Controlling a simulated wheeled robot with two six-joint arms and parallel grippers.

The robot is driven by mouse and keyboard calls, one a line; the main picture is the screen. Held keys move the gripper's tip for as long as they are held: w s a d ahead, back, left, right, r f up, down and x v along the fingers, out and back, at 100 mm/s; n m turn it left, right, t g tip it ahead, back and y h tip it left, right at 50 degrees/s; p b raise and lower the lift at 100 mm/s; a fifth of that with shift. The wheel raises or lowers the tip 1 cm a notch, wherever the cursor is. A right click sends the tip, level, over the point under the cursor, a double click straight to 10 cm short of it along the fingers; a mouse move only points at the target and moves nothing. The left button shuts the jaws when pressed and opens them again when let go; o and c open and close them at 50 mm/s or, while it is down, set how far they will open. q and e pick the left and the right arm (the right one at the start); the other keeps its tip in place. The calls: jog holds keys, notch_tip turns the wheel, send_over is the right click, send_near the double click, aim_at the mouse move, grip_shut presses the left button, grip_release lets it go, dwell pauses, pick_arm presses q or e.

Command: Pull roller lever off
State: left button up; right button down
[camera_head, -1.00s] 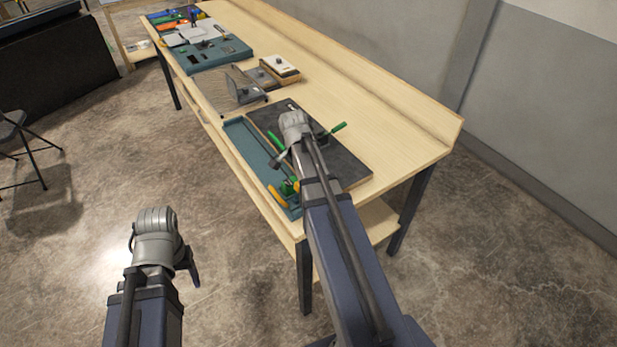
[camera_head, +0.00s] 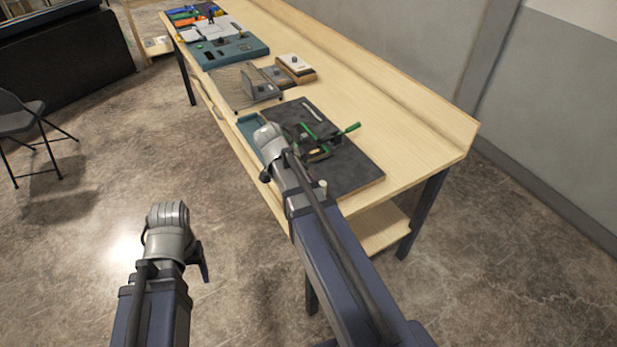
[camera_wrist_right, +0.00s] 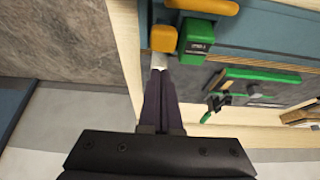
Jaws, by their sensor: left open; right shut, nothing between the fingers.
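In the right wrist view, a green block (camera_wrist_right: 196,40) with a dark labelled face stands by the teal tray. Beside it is a rounded yellow-orange piece (camera_wrist_right: 163,38), apparently the roller lever. My right gripper (camera_wrist_right: 160,68) is shut and empty, its pale tip just below the yellow piece; I cannot tell whether they touch. In the head view my right wrist (camera_head: 268,137) covers the front of the teal tray (camera_head: 247,128) and hides these parts. My left gripper (camera_head: 204,262) is open, over the floor away from the bench.
A black board (camera_head: 352,165) on the bench carries green-handled clamps (camera_head: 318,135), right of my right wrist. The bench's right strip is clear.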

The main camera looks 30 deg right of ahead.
jog(key=shift+r, duration=0.3)
jog(key=shift+d, duration=0.1)
jog(key=d+p+v, duration=0.1)
jog(key=p+v, duration=0.8)
jog(key=shift+r, duration=0.5)
